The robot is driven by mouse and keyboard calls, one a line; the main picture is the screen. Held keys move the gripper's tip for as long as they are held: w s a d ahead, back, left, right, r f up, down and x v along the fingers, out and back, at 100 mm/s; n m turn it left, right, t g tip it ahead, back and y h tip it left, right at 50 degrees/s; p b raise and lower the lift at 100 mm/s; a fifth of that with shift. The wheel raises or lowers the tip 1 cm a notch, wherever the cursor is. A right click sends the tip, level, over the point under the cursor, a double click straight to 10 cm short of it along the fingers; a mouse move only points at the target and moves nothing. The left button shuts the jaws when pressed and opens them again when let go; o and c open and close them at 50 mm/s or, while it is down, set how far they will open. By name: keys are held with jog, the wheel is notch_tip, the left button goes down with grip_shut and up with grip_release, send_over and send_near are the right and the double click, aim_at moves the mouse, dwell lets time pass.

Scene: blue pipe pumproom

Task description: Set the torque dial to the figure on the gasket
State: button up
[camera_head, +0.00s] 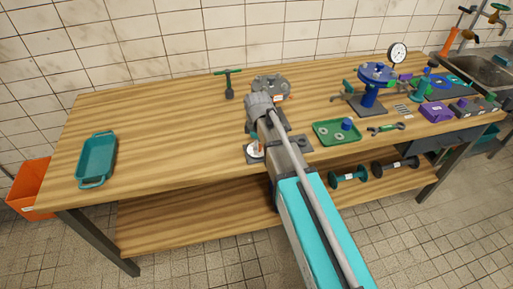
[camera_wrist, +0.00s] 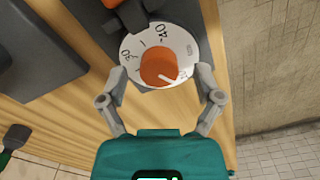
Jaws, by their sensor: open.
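The torque dial (camera_wrist: 140,44) is a white disc with an orange knob (camera_wrist: 158,66) at its middle. The figures 30 and 40 show on its rim, at the left and top. A white line on the knob points to the lower right. My gripper (camera_wrist: 161,74) is open, with one finger on each side of the dial; I cannot tell whether the fingers touch it. In the head view the dial (camera_head: 252,152) is partly hidden by my arm. A green tray (camera_head: 319,129) holds ring-shaped pieces, perhaps gaskets; no figure is readable on them.
A grey round casting (camera_head: 271,85) with an orange tag stands behind my arm. A green-handled tool (camera_head: 228,84) stands beside it. A blue valve with a gauge (camera_head: 372,76) stands at the right. A teal tray (camera_head: 97,158) lies at the left; the tabletop between is clear.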

jog(key=shift+f, duration=0.1)
jog(key=shift+c, duration=0.3)
jog(key=c, duration=1.1)
jog(key=shift+a, duration=0.15)
